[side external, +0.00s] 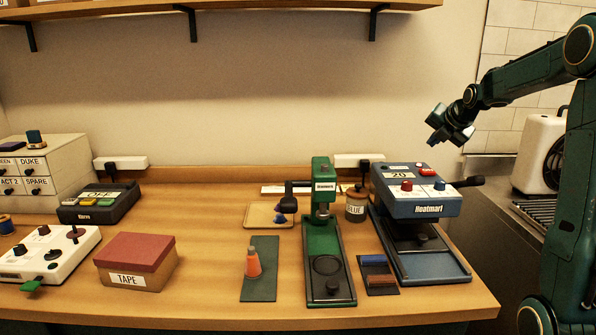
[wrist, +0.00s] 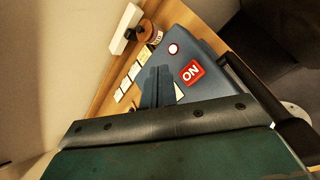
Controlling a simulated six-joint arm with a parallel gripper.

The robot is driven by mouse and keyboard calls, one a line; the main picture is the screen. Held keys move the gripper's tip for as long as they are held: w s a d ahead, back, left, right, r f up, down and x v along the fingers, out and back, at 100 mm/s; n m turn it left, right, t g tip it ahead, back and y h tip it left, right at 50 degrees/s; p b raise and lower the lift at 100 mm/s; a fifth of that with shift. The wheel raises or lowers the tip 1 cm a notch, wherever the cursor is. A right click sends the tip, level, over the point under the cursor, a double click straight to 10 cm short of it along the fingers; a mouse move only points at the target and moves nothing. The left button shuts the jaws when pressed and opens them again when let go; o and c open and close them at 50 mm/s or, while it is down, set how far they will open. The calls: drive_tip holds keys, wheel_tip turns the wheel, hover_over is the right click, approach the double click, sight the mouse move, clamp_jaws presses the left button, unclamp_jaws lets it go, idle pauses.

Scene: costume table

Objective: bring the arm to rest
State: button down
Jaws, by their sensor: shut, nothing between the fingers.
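My gripper (side external: 437,136) hangs in the air above and behind the blue Heatmart press (side external: 418,194), at the upper right of the side view, clear of everything. In the wrist view its fingers (wrist: 157,84) are together, with nothing between them, in front of the press top. The press top (wrist: 197,48) carries a red ON switch (wrist: 192,73) and a round button.
A green press (side external: 322,240) stands left of the Heatmart, with a glue jar (side external: 356,203) between them. A TAPE box (side external: 137,262) sits further left. A shelf (side external: 220,18) runs above.

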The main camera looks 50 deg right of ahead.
drive_tip(key=shift+r, duration=0.45)
drive_tip(key=s+a+r+m+y, duration=0.15)
drive_tip(key=a+m, duration=0.25)
drive_tip(key=a, duration=0.8)
drive_tip(key=s+a+r+m+y, duration=0.15)
drive_tip(key=a+m, duration=0.35)
drive_tip(key=a, duration=0.7)
drive_tip(key=s+a+f+m+y, duration=0.1)
drive_tip(key=s+a+f+m, duration=0.2)
drive_tip(key=s+a+m, duration=0.2)
drive_tip(key=s+a+f+m+g+y, duration=0.1)
drive_tip(key=s+a+f+m, duration=0.2)
drive_tip(key=s+a, duration=0.6)
drive_tip(key=shift+s+a+m+g+y, duration=0.15)
drive_tip(key=shift+a+m+g+y, duration=0.3)
drive_tip(key=shift+m, duration=0.65)
drive_tip(key=shift+a, duration=0.15)
